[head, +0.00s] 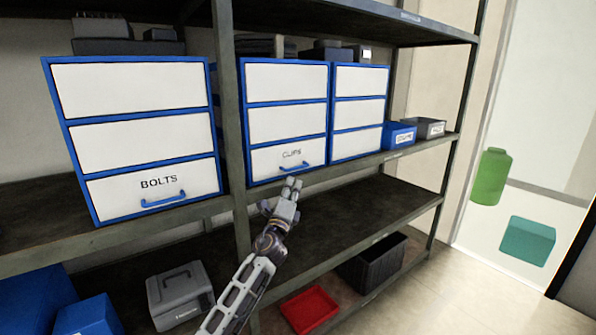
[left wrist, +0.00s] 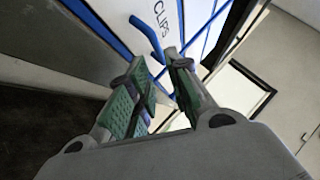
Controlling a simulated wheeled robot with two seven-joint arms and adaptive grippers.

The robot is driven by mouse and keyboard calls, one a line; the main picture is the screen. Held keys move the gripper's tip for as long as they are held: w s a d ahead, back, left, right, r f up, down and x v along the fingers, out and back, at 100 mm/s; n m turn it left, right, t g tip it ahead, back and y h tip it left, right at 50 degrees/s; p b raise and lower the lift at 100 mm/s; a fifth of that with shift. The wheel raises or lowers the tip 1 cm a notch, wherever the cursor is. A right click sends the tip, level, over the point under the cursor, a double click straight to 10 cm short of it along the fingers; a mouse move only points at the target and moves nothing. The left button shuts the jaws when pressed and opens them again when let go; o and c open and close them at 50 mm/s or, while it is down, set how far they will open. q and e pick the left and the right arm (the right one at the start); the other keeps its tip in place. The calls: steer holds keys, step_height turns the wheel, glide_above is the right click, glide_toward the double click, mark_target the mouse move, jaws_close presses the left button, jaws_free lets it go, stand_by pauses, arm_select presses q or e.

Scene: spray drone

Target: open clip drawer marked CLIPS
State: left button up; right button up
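The clip drawer marked CLIPS (head: 270,160) is the bottom white front of the middle blue cabinet, and it sits flush and closed. Its blue bar handle (head: 297,170) is low on the front; it also shows in the left wrist view (left wrist: 148,38). My left gripper (head: 291,184) is just below and in front of the handle. In the left wrist view its two fingers (left wrist: 155,68) stand apart with nothing between the pads. The handle lies just beyond the fingertips; I cannot tell whether they touch. My right gripper is not in view.
The BOLTS cabinet (head: 138,135) stands left, beyond a dark shelf post (head: 230,120). Another drawer cabinet (head: 358,112) adjoins on the right, then small bins (head: 399,136). The lower shelf holds a grey case (head: 180,295), red tray (head: 310,309) and black crate (head: 371,263).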

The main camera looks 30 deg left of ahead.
mark_target(298, 171)
arm_select(q)
steer(key=shift+x, duration=1.15)
steer(key=x, duration=0.6)
steer(key=shift+p, duration=0.45)
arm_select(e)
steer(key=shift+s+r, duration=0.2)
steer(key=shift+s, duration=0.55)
arm_select(q)
jaws_close()
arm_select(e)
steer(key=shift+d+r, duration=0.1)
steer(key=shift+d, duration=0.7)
